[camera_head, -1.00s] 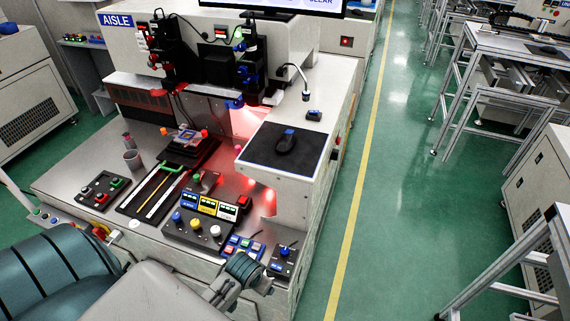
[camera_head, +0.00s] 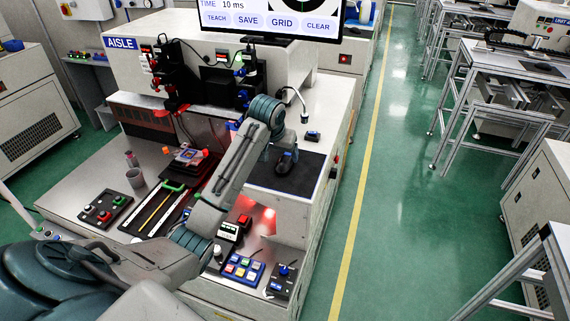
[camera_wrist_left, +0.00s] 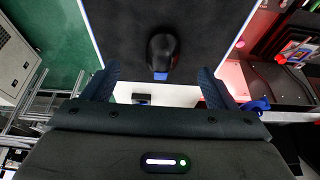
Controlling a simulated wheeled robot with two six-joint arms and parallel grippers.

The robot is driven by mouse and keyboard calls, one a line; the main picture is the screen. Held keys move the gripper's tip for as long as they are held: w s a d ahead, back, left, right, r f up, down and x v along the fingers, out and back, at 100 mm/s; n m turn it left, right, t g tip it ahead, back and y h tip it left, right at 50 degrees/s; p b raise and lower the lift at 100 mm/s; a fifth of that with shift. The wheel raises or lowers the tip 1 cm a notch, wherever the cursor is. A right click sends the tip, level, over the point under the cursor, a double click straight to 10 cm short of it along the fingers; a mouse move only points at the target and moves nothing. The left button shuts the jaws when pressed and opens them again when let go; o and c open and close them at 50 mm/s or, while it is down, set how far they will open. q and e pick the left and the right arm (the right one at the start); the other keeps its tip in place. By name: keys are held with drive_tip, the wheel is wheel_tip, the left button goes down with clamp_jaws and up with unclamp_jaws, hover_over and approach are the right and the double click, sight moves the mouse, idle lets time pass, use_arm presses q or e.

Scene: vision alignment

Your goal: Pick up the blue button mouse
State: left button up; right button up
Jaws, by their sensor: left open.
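The black mouse with a blue button (camera_head: 286,164) lies on a dark mat (camera_head: 262,180) on the raised right part of the machine. In the left wrist view the mouse (camera_wrist_left: 162,48) is upper centre, its blue button toward my gripper. My left gripper (camera_wrist_left: 158,72) is open and empty, with one dark blue finger on each side of the view and the mouse ahead between them. My right gripper is not in view.
A small black and blue device (camera_head: 313,135) sits on the white top beyond the mat. A thin bent lamp (camera_head: 301,105) stands near it. Green floor is free at right.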

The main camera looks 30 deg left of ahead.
sight(282, 164)
use_arm(q)
drive_tip(key=x, duration=0.1)
drive_tip(key=p+x, duration=0.1)
drive_tip(key=x, duration=0.1)
drive_tip(key=w+p+x, duration=0.1)
drive_tip(key=shift+w+a+f, duration=0.1)
drive_tip(key=shift+a+f, duration=0.1)
drive_tip(key=shift+a, duration=0.15)
drive_tip(key=shift+w+f, duration=0.1)
drive_tip(key=shift+f, duration=0.05)
drive_tip(key=p+x, duration=0.3)
drive_tip(key=x, duration=0.1)
drive_tip(key=shift+a, duration=0.15)
drive_tip(key=shift+w+f, duration=0.15)
drive_tip(key=shift+f, duration=0.3)
drive_tip(key=c, duration=1.1)
